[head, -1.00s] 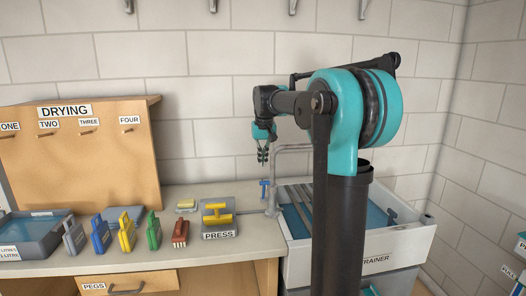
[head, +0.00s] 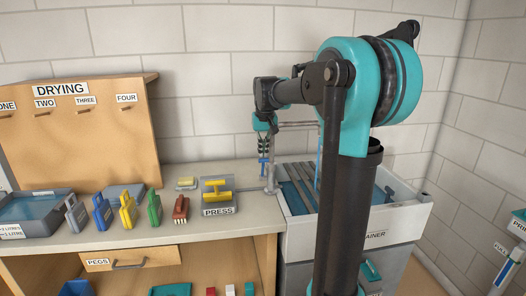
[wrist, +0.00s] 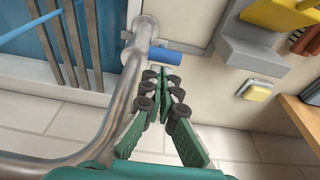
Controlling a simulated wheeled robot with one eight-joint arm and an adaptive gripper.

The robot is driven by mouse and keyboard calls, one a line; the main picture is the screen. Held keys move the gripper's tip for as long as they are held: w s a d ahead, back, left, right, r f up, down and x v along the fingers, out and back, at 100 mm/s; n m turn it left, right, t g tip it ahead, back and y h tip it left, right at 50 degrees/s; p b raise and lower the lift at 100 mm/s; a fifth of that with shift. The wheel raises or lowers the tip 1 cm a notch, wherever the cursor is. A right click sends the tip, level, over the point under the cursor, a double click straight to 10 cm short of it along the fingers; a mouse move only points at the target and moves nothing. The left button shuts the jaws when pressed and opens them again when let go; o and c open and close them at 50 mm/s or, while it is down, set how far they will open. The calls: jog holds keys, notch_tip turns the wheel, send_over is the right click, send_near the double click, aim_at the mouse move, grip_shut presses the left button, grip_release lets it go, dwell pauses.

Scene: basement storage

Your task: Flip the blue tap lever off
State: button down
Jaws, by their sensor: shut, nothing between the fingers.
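The tap (head: 270,182) is a grey metal pipe that rises from the counter and bends over the sink. Its blue lever (head: 264,166) is at the left side of the pipe. In the wrist view the lever (wrist: 163,57) is a short blue cylinder sticking out from the pipe (wrist: 135,65). My gripper (head: 263,151) is shut and empty, just above the lever. In the wrist view the fingertips (wrist: 163,80) point at the lever and are very close; I cannot tell if they touch. A thin blue stream (head: 319,150), likely water, falls from the spout into the sink.
The sink with drainer (head: 410,222) lies right of the tap. The yellow-handled press (head: 216,195) stands left of it. The wall is close behind.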

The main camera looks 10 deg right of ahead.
jog(key=shift+s, duration=0.35)
jog(key=shift+s+f+t, duration=0.1)
jog(key=shift+s+t, duration=0.05)
jog(key=shift+t, duration=0.25)
jog(key=s+f+t, duration=0.7)
jog(key=s+t, duration=0.2)
jog(key=shift+f, duration=0.25)
jog(key=shift+s+f, duration=0.15)
dwell(0.5)
